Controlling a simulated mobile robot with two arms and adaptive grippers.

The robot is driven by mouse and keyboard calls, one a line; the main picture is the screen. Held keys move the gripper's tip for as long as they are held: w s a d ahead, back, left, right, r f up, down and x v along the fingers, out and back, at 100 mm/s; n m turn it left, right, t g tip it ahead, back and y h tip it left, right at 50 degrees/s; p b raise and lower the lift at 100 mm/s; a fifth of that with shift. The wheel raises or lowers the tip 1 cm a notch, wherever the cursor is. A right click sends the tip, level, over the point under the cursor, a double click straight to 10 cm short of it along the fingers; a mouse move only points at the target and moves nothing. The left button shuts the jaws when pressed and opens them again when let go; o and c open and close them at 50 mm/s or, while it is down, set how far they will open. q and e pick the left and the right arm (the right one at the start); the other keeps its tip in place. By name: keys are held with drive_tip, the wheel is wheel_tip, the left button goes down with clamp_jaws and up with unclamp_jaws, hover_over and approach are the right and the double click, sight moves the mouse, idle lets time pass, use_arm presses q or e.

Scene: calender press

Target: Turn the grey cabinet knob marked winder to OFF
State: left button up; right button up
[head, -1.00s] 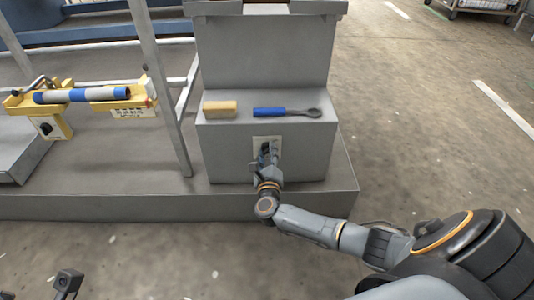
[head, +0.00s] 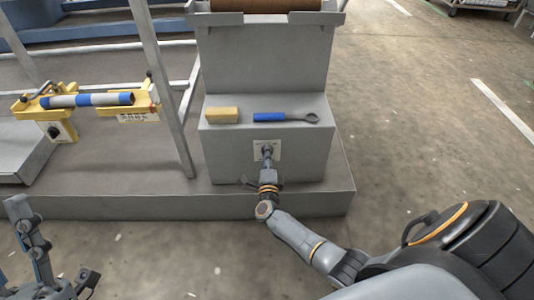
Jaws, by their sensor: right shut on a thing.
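A pale plate (head: 276,146) is on the front face of the grey cabinet (head: 225,155). My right gripper (head: 267,153) reaches up to the middle of this plate and is shut on the knob there. The fingers hide most of the knob, so its pointer cannot be read. The plate's lettering is too small to read. My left gripper (head: 54,246) is at the bottom left, partly cut off by the frame edge. Its fingers look spread apart and empty, far from the cabinet.
On the cabinet's ledge lie a tan block (head: 222,115) and a blue-handled wrench (head: 285,117). A yellow bracket unit (head: 62,115) with a dark knob and a blue-and-white striped bar (head: 90,100) stands at the left. A slanted grey post (head: 160,85) stands between.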

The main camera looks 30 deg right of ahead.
use_arm(q)
drive_tip(key=w+f+g+y+p, duration=0.1)
drive_tip(key=w+f+g, duration=0.2)
drive_tip(key=f, duration=0.3)
drive_tip(key=w+f+g+y+p, duration=0.2)
drive_tip(key=w+f+g, duration=0.1)
drive_tip(key=f+g, duration=0.3)
drive_tip(key=shift+w+f, duration=0.4)
drive_tip(key=shift+f, duration=0.05)
use_arm(e)
drive_tip(key=shift+f+n, duration=0.15)
drive_tip(key=shift+n, duration=4.95)
drive_tip(key=o, duration=1.2)
use_arm(q)
drive_tip(key=shift+f, duration=0.1)
use_arm(e)
drive_tip(key=v, duration=1.2)
